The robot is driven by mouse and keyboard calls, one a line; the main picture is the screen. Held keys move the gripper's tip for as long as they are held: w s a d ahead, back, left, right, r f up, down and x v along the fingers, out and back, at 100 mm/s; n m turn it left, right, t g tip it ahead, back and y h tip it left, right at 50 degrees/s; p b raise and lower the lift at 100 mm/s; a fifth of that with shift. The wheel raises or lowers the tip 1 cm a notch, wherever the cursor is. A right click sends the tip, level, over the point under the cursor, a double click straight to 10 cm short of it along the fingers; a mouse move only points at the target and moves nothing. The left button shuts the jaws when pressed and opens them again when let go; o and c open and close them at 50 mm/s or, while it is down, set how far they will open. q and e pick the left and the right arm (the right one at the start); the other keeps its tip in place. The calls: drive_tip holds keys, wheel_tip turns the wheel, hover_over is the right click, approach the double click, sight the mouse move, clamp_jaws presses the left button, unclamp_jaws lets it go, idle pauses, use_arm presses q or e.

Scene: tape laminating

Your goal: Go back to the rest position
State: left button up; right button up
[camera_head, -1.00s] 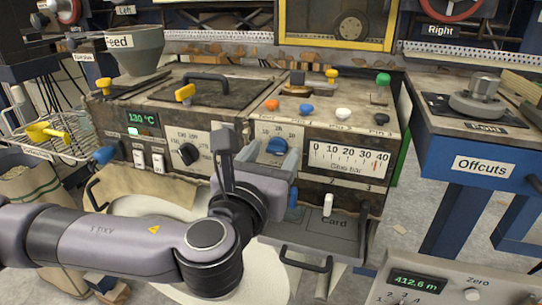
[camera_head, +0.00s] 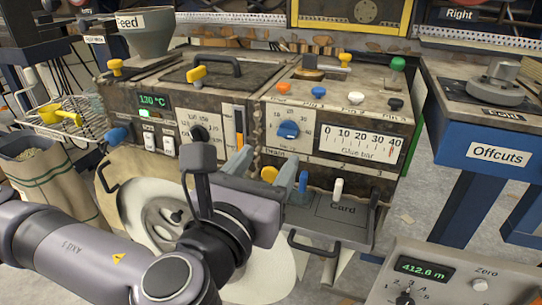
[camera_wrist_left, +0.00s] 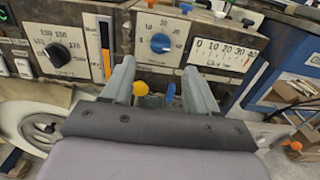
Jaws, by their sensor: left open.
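My left gripper (camera_head: 272,168) is in front of the laminating machine, below the blue knob (camera_head: 288,130). Its two grey fingers are apart, with nothing held between them. In the left wrist view the gripper (camera_wrist_left: 160,85) points at the machine's front panel, and a yellow knob (camera_wrist_left: 140,88) and a blue handle (camera_wrist_left: 171,92) show beyond and between the fingers. The fingers seem clear of the panel. My right gripper is in neither view.
The machine's front carries a black knob (camera_head: 199,133), a glue bar gauge (camera_head: 358,144) and a guard plate (camera_head: 338,210). A large pale roll (camera_head: 135,205) is behind my left arm. A meter box (camera_head: 440,275) stands at the lower right. The Offcuts stand (camera_head: 480,150) is at right.

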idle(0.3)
use_arm(q)
wheel_tip(320, 180, down, 12)
drive_tip(key=w+n+g+h+p, duration=0.15)
drive_tip(key=n+g+p, duration=0.45)
drive_tip(key=n, duration=1.5)
drive_tip(key=s+a+f+n+y+p, duration=0.4)
drive_tip(key=s+a+f+n+y, duration=0.1)
drive_tip(key=s+a+f+n, duration=0.9)
drive_tip(key=a+f+n, duration=0.2)
drive_tip(key=a+f, duration=0.2)
drive_tip(key=shift+f+g+p, duration=0.15)
drive_tip(key=shift+g+p, duration=0.15)
drive_tip(key=shift+p, duration=0.05)
drive_tip(key=shift+s, duration=0.1)
